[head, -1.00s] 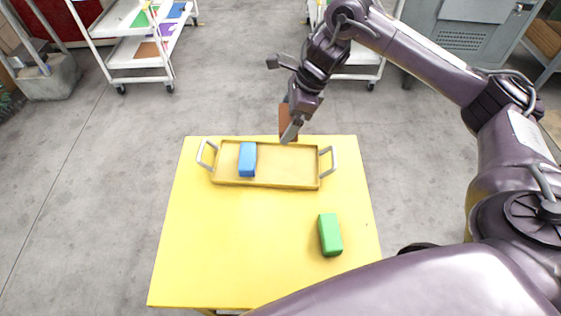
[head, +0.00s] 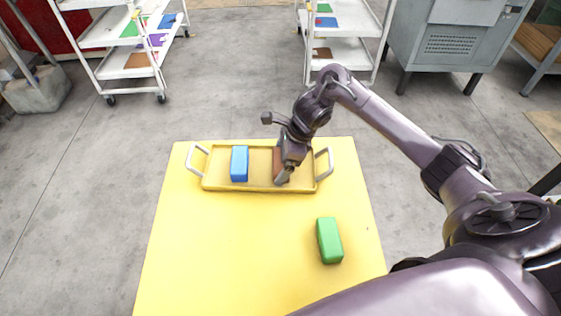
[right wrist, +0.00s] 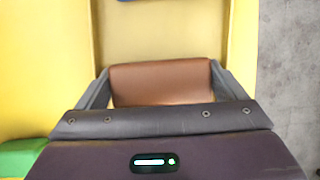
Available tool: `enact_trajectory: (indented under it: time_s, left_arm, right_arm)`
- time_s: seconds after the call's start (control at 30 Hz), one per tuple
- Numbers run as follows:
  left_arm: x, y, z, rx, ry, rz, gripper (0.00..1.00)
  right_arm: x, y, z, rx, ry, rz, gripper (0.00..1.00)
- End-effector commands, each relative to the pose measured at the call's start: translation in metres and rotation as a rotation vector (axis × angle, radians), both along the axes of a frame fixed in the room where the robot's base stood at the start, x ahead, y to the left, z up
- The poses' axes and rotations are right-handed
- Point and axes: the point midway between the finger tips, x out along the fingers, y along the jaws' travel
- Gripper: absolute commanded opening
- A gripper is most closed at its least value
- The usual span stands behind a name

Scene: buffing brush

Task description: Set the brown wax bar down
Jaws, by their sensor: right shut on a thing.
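The brown wax bar (head: 277,160) is in my right gripper (head: 283,176), over the right half of the yellow tray (head: 215,187). In the right wrist view the brown bar (right wrist: 162,82) lies between the two fingers, which are shut on it. The bar looks low inside the tray; I cannot tell whether it touches the tray floor. The gripper hides part of the bar in the head view. A blue bar (head: 239,163) lies in the left part of the tray, apart from the brown one. My left gripper is not in view.
A green bar (head: 329,241) lies on the yellow table (head: 230,255), in front of the tray to the right. The tray has grey handles at both ends. White carts (head: 130,60) with coloured pieces and a grey cabinet (head: 445,40) stand beyond the table.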

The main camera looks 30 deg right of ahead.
Motion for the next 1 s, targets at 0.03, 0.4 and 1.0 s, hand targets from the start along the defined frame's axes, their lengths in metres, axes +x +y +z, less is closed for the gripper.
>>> enact_trajectory:
  time_s: [0.03,0.4,1.0]
  left_arm:
    - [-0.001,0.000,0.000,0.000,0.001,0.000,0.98]
    - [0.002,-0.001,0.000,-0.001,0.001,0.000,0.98]
    - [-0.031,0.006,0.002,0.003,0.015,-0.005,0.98]
  right_arm:
    - [0.000,0.000,0.001,0.000,0.000,0.000,0.64]
    - [0.000,0.000,-0.001,0.000,0.001,0.000,1.00]
    - [-0.010,-0.025,0.065,-0.007,-0.005,0.001,1.00]
